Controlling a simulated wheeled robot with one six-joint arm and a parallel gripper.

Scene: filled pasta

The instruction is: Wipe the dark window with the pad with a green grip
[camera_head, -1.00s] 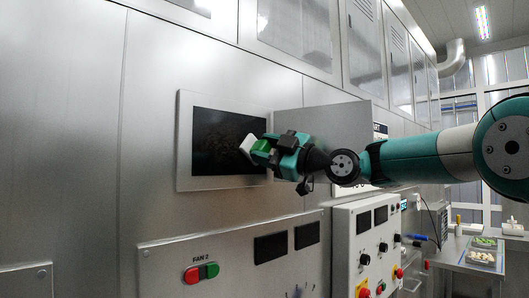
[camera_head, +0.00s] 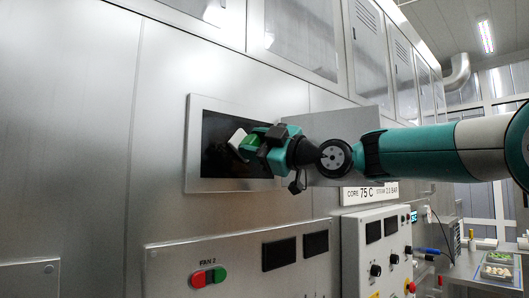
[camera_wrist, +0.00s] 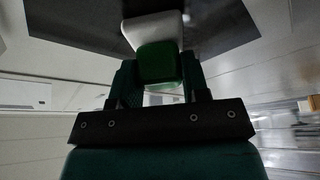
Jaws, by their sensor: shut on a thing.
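The dark window (camera_head: 218,165) is a black pane in a pale metal frame on the steel wall. It also fills the top of the wrist view (camera_wrist: 225,25). The white pad (camera_head: 238,143) has a green grip (camera_head: 254,143). My gripper (camera_head: 262,142) is shut on the green grip, which shows between the fingers in the wrist view (camera_wrist: 157,63). The pad's white face is turned to the window and overlaps its middle in the head view. I cannot tell whether it touches the glass. My gripper and arm hide the window's right part.
A grey panel (camera_head: 345,121) stands out from the wall right of the window, behind my arm. Below are a FAN 2 panel (camera_head: 240,250) with red and green buttons and a protruding control box (camera_head: 375,230). A table with trays (camera_head: 497,266) is far right.

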